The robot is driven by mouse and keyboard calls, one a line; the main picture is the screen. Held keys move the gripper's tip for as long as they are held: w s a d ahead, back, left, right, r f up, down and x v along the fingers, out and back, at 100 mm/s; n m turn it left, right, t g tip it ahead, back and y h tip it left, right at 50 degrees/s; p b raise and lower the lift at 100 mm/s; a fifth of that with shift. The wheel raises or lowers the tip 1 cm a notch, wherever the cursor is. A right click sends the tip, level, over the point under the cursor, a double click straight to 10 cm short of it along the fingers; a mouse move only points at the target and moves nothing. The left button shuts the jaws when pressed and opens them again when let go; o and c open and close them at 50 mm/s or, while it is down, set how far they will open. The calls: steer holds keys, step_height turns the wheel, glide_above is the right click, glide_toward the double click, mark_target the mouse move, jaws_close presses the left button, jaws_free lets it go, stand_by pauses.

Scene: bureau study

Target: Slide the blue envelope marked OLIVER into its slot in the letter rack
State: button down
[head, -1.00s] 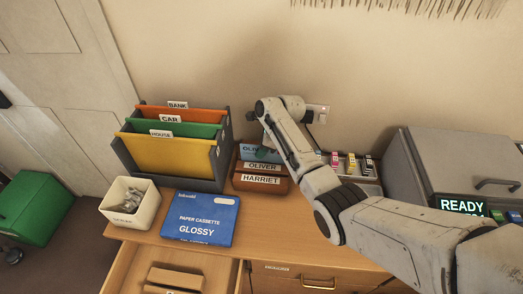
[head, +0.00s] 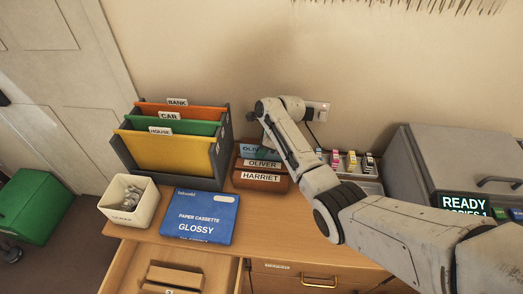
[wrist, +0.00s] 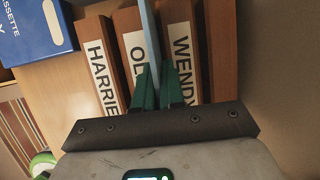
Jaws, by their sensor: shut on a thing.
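The blue envelope (head: 246,152), its OLIVER lettering partly covered by my arm, stands upright in the head view, with its top above the OLIVER label of the brown letter rack (head: 262,187). In the wrist view the envelope (wrist: 150,40) shows edge-on between the OLIVER panel (wrist: 133,60) and the WENDY panel (wrist: 184,50). My gripper (wrist: 158,84) is shut on it with green fingers. The HARRIET panel (wrist: 100,62) is to the left. The envelope's lower edge is hidden, so its depth in the slot cannot be told.
A grey file sorter (head: 186,181) stands left of the rack. A blue paper cassette box (head: 200,216) and a white bin (head: 130,205) are in front of it. A tray of small coloured items (head: 367,184) and a grey machine (head: 425,165) are at right. A drawer (head: 150,262) is open below.

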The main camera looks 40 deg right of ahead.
steer(key=shift+f, duration=0.15)
steer(key=c, duration=1.1)
jaws_free()
steer(key=shift+c, duration=0.2)
steer(key=v, duration=1)
steer(key=shift+s+d+r, duration=0.1)
steer(key=shift+s+r, duration=0.05)
steer(key=shift+r, duration=0.2)
